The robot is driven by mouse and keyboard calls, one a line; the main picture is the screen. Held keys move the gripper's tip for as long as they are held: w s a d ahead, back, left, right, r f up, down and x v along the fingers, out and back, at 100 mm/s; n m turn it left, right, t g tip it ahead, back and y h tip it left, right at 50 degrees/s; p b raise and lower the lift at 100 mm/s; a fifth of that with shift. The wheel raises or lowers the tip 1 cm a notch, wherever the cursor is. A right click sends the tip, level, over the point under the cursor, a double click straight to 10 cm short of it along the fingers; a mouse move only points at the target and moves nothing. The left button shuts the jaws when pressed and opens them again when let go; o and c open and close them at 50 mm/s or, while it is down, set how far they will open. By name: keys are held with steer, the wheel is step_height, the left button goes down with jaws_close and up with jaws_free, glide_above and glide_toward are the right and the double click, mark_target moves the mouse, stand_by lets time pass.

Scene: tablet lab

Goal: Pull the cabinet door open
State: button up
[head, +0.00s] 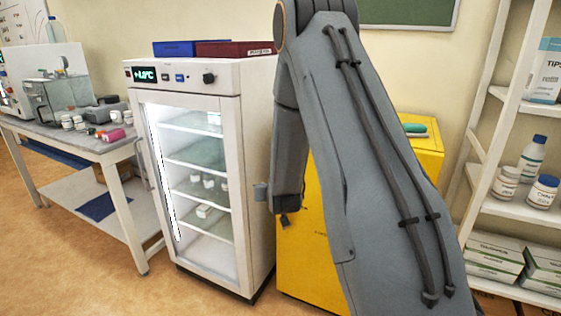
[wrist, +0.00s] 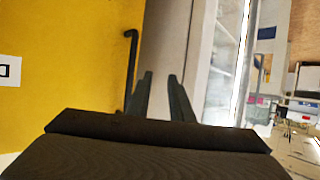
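A yellow cabinet (head: 304,255) stands right of a white glass-fronted cabinet, partly hidden behind my arm. Its yellow face fills the left of the wrist view (wrist: 65,60) and looks flat and shut. A thin black bar handle (wrist: 131,60) stands upright near the right edge of that face. My gripper (wrist: 160,78) is open, with a clear gap between its two dark fingers. The handle is just left of the left finger, not between the fingers. I cannot tell whether they touch.
The white glass-fronted cabinet (head: 230,110) stands close on the left, its lit door shut, with red and blue boxes on top. A bench (head: 60,135) with lab gear is farther left. White shelves (head: 485,155) with bottles and boxes stand at right. Floor in front is clear.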

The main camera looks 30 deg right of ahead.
steer(key=w+d+r+t+h+p, duration=0.1)
steer(key=w+d+t+h+p, duration=0.1)
steer(key=w+d, duration=0.6)
steer(key=shift+w+d+r+m+t+h+p, duration=0.35)
steer(key=shift+w+t+p, duration=0.35)
steer(key=shift+t, duration=0.4)
steer(key=shift+s, duration=0.1)
jaws_close()
